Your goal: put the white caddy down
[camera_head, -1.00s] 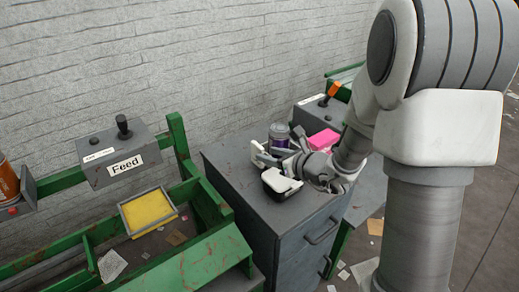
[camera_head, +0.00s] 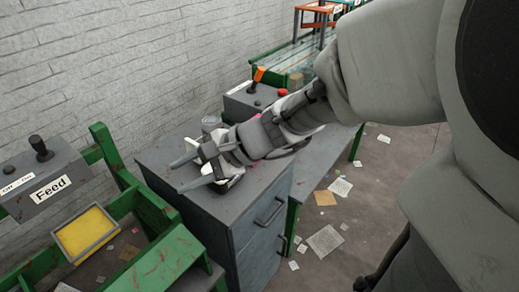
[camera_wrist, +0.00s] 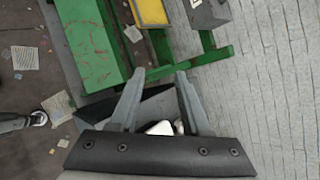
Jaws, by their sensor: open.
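The white caddy (camera_head: 231,184) is mostly hidden under my gripper in the head view. A white and dark part of it shows at the top of the grey cabinet (camera_head: 160,156), and it seems to stand there, though its base is largely covered. My gripper (camera_head: 177,176) is open above the cabinet top, its two fingers pointing left and apart, with nothing seen between their tips. In the wrist view the open fingers (camera_wrist: 158,72) reach out over the cabinet, and a small white piece (camera_wrist: 160,128), likely the caddy, shows between them near the palm.
A jar (camera_head: 211,124) stands behind my gripper on the cabinet. A pink thing is almost hidden by my arm. The green feed bin with a yellow tray (camera_head: 86,233) and the Feed control box (camera_head: 42,178) lie left. Paper scraps litter the floor right.

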